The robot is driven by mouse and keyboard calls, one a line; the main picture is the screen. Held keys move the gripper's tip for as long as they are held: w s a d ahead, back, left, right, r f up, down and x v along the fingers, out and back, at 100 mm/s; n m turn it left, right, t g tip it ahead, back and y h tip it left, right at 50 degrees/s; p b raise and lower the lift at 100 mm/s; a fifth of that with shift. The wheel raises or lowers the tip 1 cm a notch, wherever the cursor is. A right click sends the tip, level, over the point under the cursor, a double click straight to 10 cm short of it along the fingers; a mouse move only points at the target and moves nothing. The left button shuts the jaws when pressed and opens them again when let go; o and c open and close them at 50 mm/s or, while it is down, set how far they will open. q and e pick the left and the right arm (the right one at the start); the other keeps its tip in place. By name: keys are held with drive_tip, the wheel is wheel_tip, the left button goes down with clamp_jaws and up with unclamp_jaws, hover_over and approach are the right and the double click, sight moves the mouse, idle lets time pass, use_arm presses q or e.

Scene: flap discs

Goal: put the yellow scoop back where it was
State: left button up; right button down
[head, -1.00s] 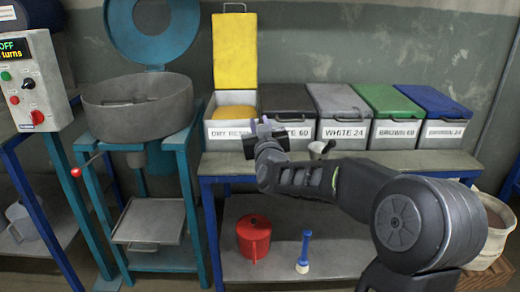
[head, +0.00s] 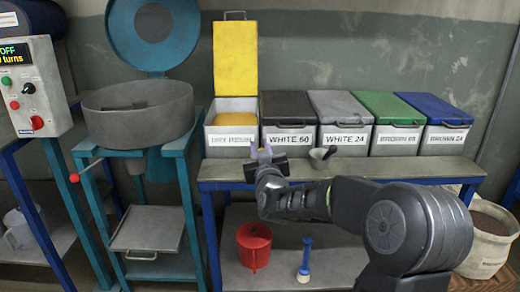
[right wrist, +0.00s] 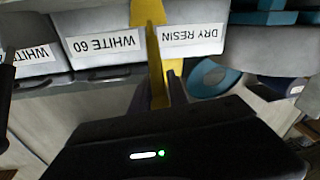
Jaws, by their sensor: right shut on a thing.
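My right gripper (head: 265,153) is in front of the bins, by the border between the DRY RESIN bin (head: 231,142) and the WHITE 60 bin (head: 289,138). It is shut on the yellow scoop (right wrist: 154,55), which shows in the right wrist view as a narrow yellow strip between the fingers. In the head view I cannot make the scoop out. The DRY RESIN bin stands open, its yellow lid (head: 235,58) upright at the back and yellow material (head: 236,119) inside. My left gripper is not in view.
Bins with grey (head: 340,104), green (head: 388,107) and blue lids (head: 436,108) stand shut to the right. A small cup (head: 320,158) stands on the bench before them. A red jug (head: 253,243) is on the lower shelf. A teal-framed machine (head: 140,110) stands left.

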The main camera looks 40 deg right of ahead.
drive_tip(key=shift+f+b, duration=0.2)
drive_tip(key=shift+b, duration=0.1)
drive_tip(key=c, duration=1.3)
unclamp_jaws()
drive_tip(key=shift+r, duration=0.1)
drive_tip(key=shift+r, duration=0.1)
drive_tip(key=shift+r+p, duration=0.15)
drive_tip(key=shift+p, duration=0.25)
drive_tip(key=v, duration=1.2)
drive_tip(key=shift+p, duration=0.35)
drive_tip(key=shift+a, duration=0.1)
